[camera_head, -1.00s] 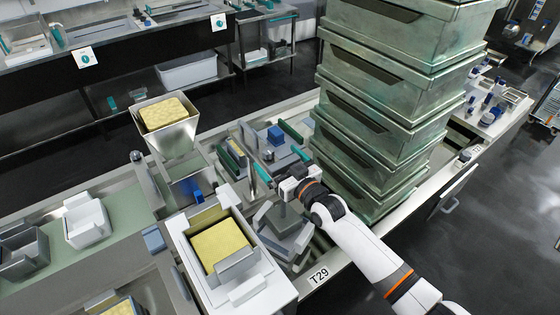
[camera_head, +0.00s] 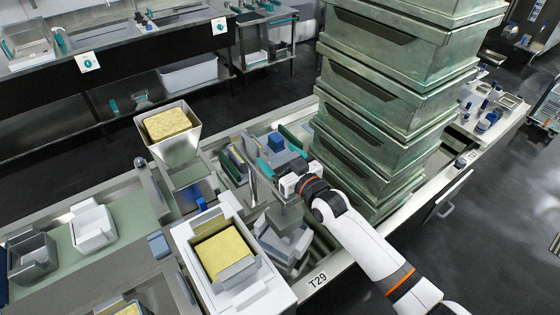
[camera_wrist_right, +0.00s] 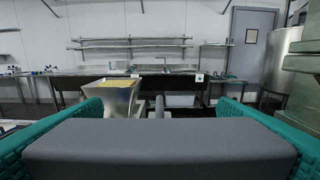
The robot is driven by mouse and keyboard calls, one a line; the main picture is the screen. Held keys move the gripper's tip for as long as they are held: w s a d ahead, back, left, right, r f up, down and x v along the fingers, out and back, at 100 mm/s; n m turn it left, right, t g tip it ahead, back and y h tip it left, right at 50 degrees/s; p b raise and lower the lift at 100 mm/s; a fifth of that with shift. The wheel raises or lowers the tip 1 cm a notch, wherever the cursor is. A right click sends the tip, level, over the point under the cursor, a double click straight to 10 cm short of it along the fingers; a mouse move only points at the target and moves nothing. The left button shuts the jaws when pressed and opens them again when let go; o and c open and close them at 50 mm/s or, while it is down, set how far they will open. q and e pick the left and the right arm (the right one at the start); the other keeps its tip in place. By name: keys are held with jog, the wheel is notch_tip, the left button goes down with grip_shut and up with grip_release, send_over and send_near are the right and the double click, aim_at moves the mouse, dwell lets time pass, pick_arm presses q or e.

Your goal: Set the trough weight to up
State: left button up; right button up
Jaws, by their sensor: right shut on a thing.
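The trough weight appears as a dark grey block (camera_wrist_right: 160,148) lying across the right wrist view between two teal fingers. My right gripper (camera_head: 281,161) is shut on it, above the small grey trough (camera_head: 287,243). In the head view the gripper and wrist partly hide the weight, and I cannot tell how it is attached. My left gripper is not in view.
A white press box with a yellow block (camera_head: 224,254) stands left of the trough. A metal hopper (camera_head: 176,151) with a yellow block stands behind. Tall stacked green crates (camera_head: 375,135) crowd my right arm. White and grey moulds sit at left.

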pick_arm(q)
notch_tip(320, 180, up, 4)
jog(key=shift+p, duration=1.15)
pick_arm(e)
notch_tip(320, 180, up, 8)
jog(key=shift+t, duration=0.3)
jog(key=shift+w, duration=0.1)
jog(key=o, duration=1.3)
jog(key=shift+f, duration=0.3)
